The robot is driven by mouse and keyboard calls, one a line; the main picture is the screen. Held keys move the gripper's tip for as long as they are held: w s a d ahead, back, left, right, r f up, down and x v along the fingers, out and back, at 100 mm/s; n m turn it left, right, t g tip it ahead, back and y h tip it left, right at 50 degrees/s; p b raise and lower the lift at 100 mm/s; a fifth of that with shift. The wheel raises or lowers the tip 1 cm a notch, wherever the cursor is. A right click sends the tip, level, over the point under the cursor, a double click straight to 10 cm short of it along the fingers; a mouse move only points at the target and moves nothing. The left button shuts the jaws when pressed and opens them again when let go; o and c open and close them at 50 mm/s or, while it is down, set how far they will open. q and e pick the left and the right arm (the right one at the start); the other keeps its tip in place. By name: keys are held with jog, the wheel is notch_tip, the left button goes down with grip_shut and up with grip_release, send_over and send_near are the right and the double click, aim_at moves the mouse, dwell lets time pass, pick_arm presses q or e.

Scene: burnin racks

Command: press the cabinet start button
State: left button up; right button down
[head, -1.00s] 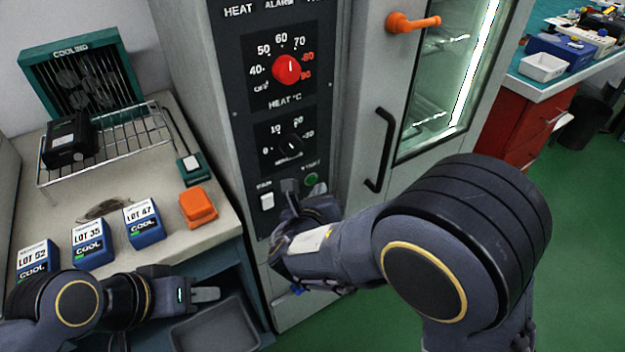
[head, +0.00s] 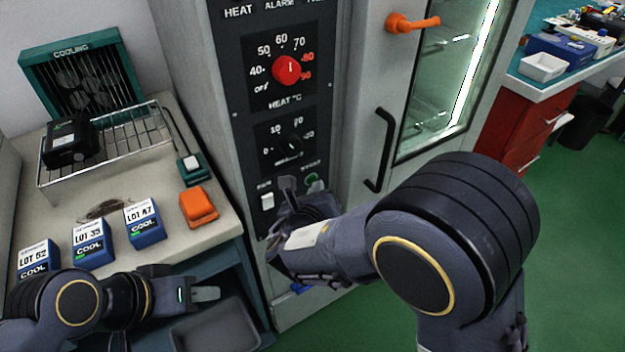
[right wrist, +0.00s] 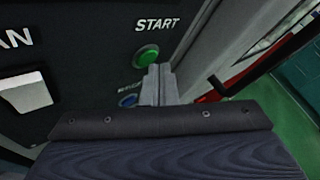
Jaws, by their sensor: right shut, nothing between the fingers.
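The green START button (head: 312,179) is on the dark control panel of the cabinet, right of the white switch. It also shows in the right wrist view (right wrist: 147,54), under the word START. My right gripper (head: 288,184) is shut and empty in front of the panel. In the right wrist view its fingertips (right wrist: 158,70) appear just below and right of the green button; contact cannot be told. My left gripper (head: 206,293) is low at the left, away from the panel, above a grey bin; its finger gap is not clear.
A blue button (right wrist: 128,100) lies below the green one, beside my fingers. The white switch (head: 267,201), dials with a red knob (head: 287,69), and the black door handle (head: 381,150) are close by. The bench (head: 215,232) stands at the left.

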jog(key=shift+w+a, duration=0.2)
jog(key=shift+w, duration=0.1)
dwell(0.4)
jog(key=shift+s, duration=0.1)
jog(key=shift+s+d, duration=0.45)
jog(key=shift+s, duration=0.15)
jog(key=shift+s+d, duration=0.1)
jog(key=s+d, duration=0.1)
jog(key=s, duration=0.1)
jog(key=s+d, duration=0.1)
jog(key=shift+s+d+b, duration=0.3)
jog(key=shift+s+d, duration=0.1)
dwell(0.8)
